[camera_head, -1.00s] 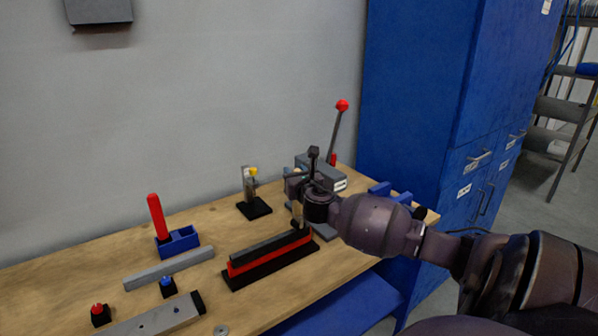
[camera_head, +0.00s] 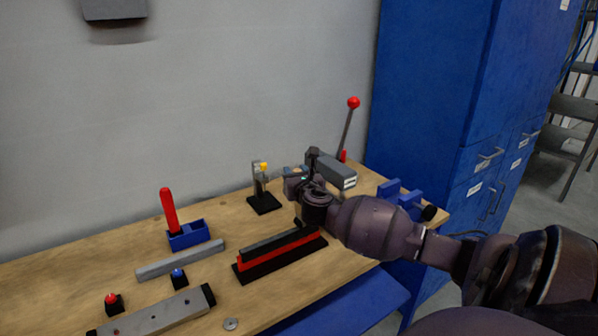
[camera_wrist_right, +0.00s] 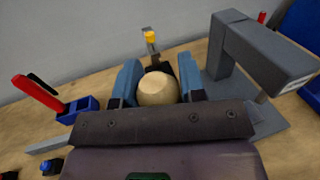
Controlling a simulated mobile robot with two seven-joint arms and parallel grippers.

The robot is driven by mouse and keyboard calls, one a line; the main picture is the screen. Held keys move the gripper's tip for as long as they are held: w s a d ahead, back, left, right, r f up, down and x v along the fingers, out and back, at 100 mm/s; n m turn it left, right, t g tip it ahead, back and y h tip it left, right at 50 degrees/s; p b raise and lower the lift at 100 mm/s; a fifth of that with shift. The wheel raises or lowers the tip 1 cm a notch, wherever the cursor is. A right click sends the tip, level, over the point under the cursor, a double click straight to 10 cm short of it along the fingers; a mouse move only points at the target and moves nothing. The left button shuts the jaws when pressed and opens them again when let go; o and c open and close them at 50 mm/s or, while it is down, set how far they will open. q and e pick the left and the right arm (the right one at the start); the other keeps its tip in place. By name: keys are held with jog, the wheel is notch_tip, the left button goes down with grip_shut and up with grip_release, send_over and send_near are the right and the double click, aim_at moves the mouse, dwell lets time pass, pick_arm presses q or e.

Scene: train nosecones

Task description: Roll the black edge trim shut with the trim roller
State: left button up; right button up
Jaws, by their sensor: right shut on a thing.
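The black edge trim (camera_head: 280,242) lies along the top of a red strip (camera_head: 285,253) in a black base near the bench's front edge. My right gripper (camera_head: 303,205) is at the trim's right end. In the right wrist view its two blue fingers (camera_wrist_right: 158,80) are shut around a round, pale wooden handle top, which appears to be the trim roller (camera_wrist_right: 157,90). The roller's lower part is hidden by the gripper, so I cannot tell whether it touches the trim. My left gripper is not in view.
A grey press with a red-knobbed lever (camera_head: 353,103) stands behind my right gripper. A small black stand with a yellow top (camera_head: 263,200) is left of it. A blue holder with a red handle (camera_head: 188,234), a grey bar (camera_head: 180,260) and red and blue buttons are farther left.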

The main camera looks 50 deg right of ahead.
jog(key=shift+a+f, duration=0.15)
jog(key=shift+a, duration=0.1)
jog(key=shift+w+a+p, duration=0.25)
jog(key=shift+a+p, duration=0.1)
jog(key=shift+a, duration=0.45)
jog(key=shift+w+a, duration=0.15)
jog(key=shift+a, duration=0.25)
grip_shut()
